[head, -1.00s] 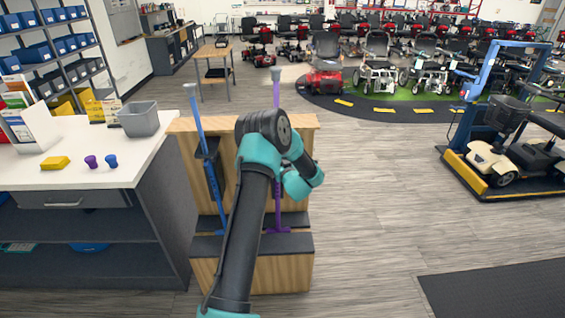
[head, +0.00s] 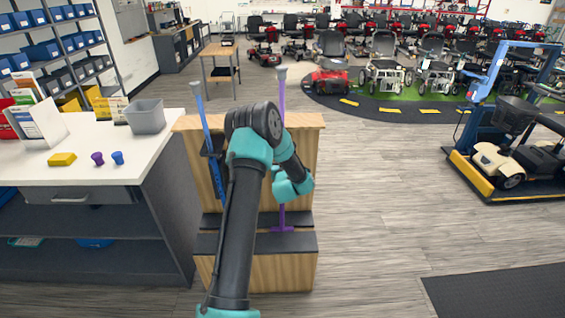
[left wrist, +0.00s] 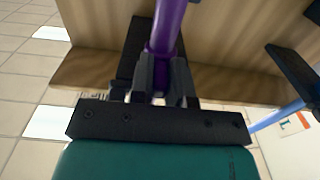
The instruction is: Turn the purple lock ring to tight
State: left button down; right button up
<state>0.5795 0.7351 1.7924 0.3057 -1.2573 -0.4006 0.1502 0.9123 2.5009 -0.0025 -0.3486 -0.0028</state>
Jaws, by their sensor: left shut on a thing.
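A purple cane (head: 282,101) stands upright at the wooden rack (head: 305,150), its foot on the dark lower step. My left arm crosses in front of it in the head view, and the left gripper's fingertips are hidden there behind the wrist. In the left wrist view, the left gripper (left wrist: 162,78) is shut on the purple lock ring (left wrist: 158,52), one dark finger on each side of it. The ring's far side and any tight mark are hidden. My right gripper is not in view.
A blue cane (head: 215,160) stands close to the left on the same rack. A white counter (head: 110,160) at left carries a grey bin (head: 146,116), a yellow block (head: 62,159) and small purple and blue knobs. The floor right of the rack is clear.

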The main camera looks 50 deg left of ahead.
pick_arm(q)
jog(key=c, duration=1.1)
grip_release()
jog(key=v, duration=1.7)
jog(key=shift+s+d, duration=0.1)
jog(key=shift+d, duration=0.1)
jog(key=w+d+f+m+g+h, duration=0.15)
jog(key=d+f+m+h, duration=0.35)
jog(key=d+f+h, duration=1)
jog(key=s+d+f+m+g+h, duration=0.1)
jog(key=s+d+f+g, duration=0.1)
jog(key=d, duration=0.4)
jog(key=s+d+f+m+g+h, duration=0.1)
jog(key=s+d+f+g, duration=0.1)
jog(key=s+d, duration=0.4)
jog(key=s+d+f+m+g+h, duration=0.1)
jog(key=s+d+f+g, duration=0.1)
jog(key=s+d+g, duration=0.2)
jog(key=shift+s+d+f+m+g, duration=0.1)
jog(key=shift+s+d+m+g, duration=0.1)
jog(key=shift+d, duration=0.65)
jog(key=shift+s+d+f+m+g, duration=0.1)
jog(key=shift+d+f+g, duration=0.05)
jog(key=shift+d, duration=0.75)
